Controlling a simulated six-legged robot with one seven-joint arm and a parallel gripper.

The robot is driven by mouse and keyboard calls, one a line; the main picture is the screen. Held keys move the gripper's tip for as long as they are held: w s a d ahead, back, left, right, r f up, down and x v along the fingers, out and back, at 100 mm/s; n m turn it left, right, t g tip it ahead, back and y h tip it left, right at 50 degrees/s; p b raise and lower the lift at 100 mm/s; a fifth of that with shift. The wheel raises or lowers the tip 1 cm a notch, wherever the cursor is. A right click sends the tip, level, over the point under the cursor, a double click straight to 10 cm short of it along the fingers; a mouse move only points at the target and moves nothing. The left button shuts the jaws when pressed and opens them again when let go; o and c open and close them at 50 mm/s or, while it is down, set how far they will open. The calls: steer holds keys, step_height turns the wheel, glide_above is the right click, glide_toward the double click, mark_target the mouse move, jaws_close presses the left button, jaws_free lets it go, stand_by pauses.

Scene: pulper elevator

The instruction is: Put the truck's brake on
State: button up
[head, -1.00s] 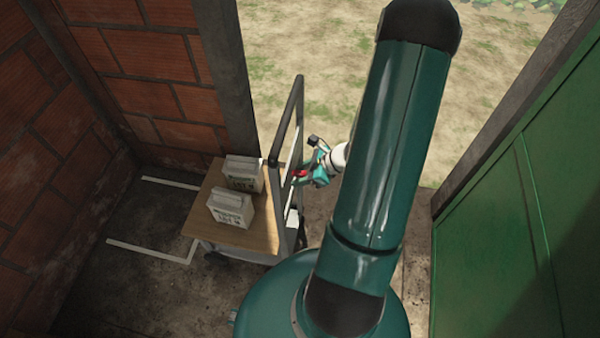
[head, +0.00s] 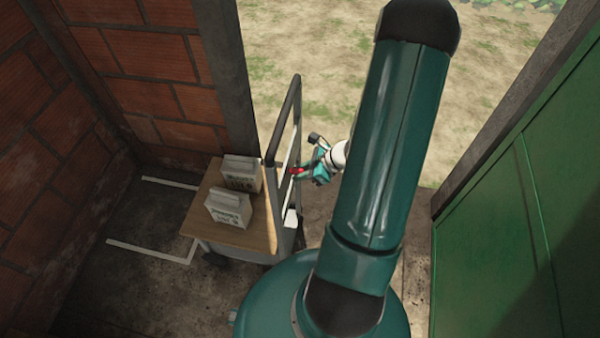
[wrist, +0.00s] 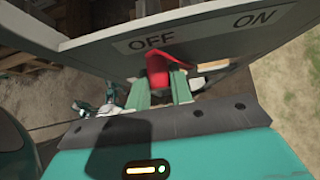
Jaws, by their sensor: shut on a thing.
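The truck (head: 262,233) is a small cart with a wooden deck and a tall dark metal handle frame at its right end. The brake lever is red (wrist: 157,64) and lies at the OFF end of a grey label plate (wrist: 200,38) marked OFF and ON, in the wrist view. My gripper (wrist: 158,88) is shut on the red lever, one finger on each side. In the head view my gripper (head: 303,171) is at the handle frame, with a bit of red between its fingers; the label is not readable there.
Two pale boxes (head: 240,173) (head: 229,209) stand on the deck. A brick wall (head: 60,130) is at the left, a green door panel (head: 520,220) at the right. White floor marks (head: 150,252) outline an empty patch left of the truck. Open ground lies beyond the doorway.

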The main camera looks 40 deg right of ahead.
steer(key=shift+w+d+r, duration=0.45)
steer(key=shift+w+d, duration=0.2)
steer(key=shift+d, duration=0.2)
steer(key=shift+w+d+r, duration=0.2)
steer(key=shift+w+d, duration=0.65)
steer(key=shift+d, duration=0.35)
steer(key=shift+w+d+f, duration=0.25)
steer(key=shift+w+d, duration=0.6)
steer(key=shift+d, duration=0.15)
